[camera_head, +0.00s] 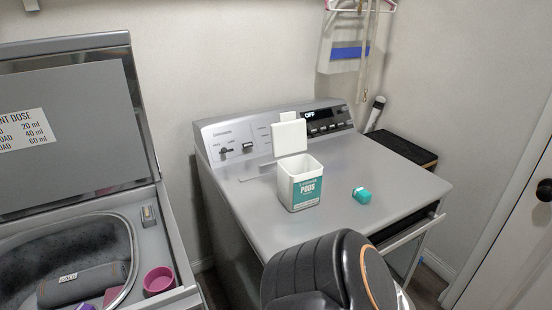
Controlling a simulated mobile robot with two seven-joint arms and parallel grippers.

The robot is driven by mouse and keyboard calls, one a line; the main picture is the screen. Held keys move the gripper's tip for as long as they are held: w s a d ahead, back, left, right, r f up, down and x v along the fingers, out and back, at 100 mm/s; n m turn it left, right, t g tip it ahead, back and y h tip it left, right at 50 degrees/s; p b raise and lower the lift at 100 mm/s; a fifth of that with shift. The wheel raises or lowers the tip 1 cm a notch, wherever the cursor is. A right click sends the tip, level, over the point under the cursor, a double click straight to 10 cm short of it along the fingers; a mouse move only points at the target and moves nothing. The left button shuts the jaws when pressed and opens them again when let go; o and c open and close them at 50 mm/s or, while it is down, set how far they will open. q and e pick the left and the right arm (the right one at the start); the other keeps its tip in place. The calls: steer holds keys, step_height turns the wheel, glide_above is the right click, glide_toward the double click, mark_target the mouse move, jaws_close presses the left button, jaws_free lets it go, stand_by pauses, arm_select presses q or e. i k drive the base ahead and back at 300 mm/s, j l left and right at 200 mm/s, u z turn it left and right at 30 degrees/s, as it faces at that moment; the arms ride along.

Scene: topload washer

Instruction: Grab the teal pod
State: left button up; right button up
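The teal pod (361,195) is a small rounded block lying on the grey top of the dryer-like machine (240,187). It is to the right of a white and teal pods box (300,185). The box stands upright with its white lid (289,138) raised, and the pod lies outside it, apart from it. Neither of my grippers can be made out. A black rounded part of mine with an orange ring rises from the bottom edge, in front of the machine, and hides part of its front. Nothing is seen touching the pod.
An open topload washer (160,215) stands at left, its lid (70,130) up. A dark grey object (85,284) shows at its opening, beside a pink cup (158,281). A black box (402,148) is behind the machine at right. The top around the pod is clear.

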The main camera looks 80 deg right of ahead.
mark_target(361, 196)
steer(key=z, duration=3.1)
